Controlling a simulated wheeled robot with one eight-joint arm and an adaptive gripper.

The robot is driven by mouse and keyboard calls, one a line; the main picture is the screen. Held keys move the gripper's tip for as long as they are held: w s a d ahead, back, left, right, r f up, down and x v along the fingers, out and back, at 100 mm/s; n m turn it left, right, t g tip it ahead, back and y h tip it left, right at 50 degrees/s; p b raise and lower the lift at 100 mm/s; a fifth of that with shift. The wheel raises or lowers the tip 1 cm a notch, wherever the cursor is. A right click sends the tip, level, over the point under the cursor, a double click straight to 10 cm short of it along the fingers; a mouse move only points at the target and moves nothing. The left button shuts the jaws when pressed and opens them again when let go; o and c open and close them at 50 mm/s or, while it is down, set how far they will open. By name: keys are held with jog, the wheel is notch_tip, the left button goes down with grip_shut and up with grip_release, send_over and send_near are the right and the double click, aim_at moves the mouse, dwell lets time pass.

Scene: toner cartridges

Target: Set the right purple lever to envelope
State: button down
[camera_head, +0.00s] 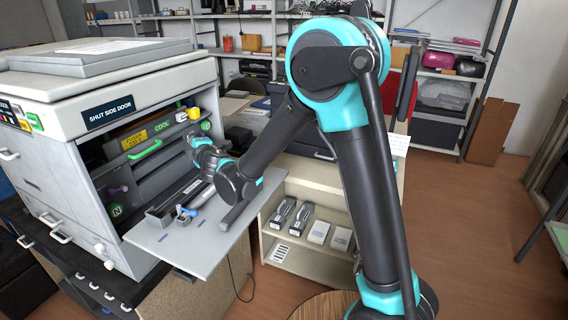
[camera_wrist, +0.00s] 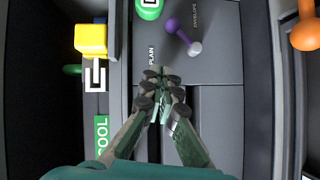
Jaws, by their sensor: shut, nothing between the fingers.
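In the wrist view a purple lever (camera_wrist: 182,36) sits on a dark grey panel. One end is a purple knob and the other is pale grey. It slants between the label PLAIN (camera_wrist: 151,56) on the left and the label ENVELOPE (camera_wrist: 195,15) on the upper right. I cannot tell which label it is set to. My gripper (camera_wrist: 161,76) is shut and empty, just below the lever and apart from it. In the head view my gripper (camera_head: 194,141) is at the right part of the printer's open side; the lever is not clearly visible there.
The printer (camera_head: 100,165) has its side door (camera_head: 200,240) folded down, with cartridge-like items on it. Another purple lever (camera_head: 115,190) is further left inside. In the wrist view a yellow block (camera_wrist: 91,39) is at left and an orange knob (camera_wrist: 306,34) at right.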

jog(key=s+a+v, duration=0.1)
jog(key=v, duration=1.1)
jog(key=w+d+f+m+h, duration=0.1)
jog(key=w+d+m+h, duration=0.1)
jog(key=d, duration=0.6)
jog(key=w+d+f+m+h, duration=0.2)
jog(key=d+m+h, duration=0.1)
jog(key=d, duration=0.5)
jog(key=w+d+f+m+g+h, duration=0.1)
jog(key=d+f+m+h, duration=0.1)
jog(key=d+m, duration=0.3)
jog(key=shift+w+d+f+h, duration=0.1)
jog(key=shift+w+d+h, duration=0.05)
jog(key=shift+d, duration=0.55)
jog(key=shift+w+d+f+h, duration=0.1)
jog(key=shift+d+h, duration=0.1)
jog(key=shift+d, duration=0.5)
jog(key=shift+w+d+h, duration=0.15)
jog(key=shift+d, duration=0.55)
jog(key=shift+d+f+m+h, duration=0.2)
jog(key=shift+d+m+h, duration=0.1)
jog(key=shift+d, duration=0.3)
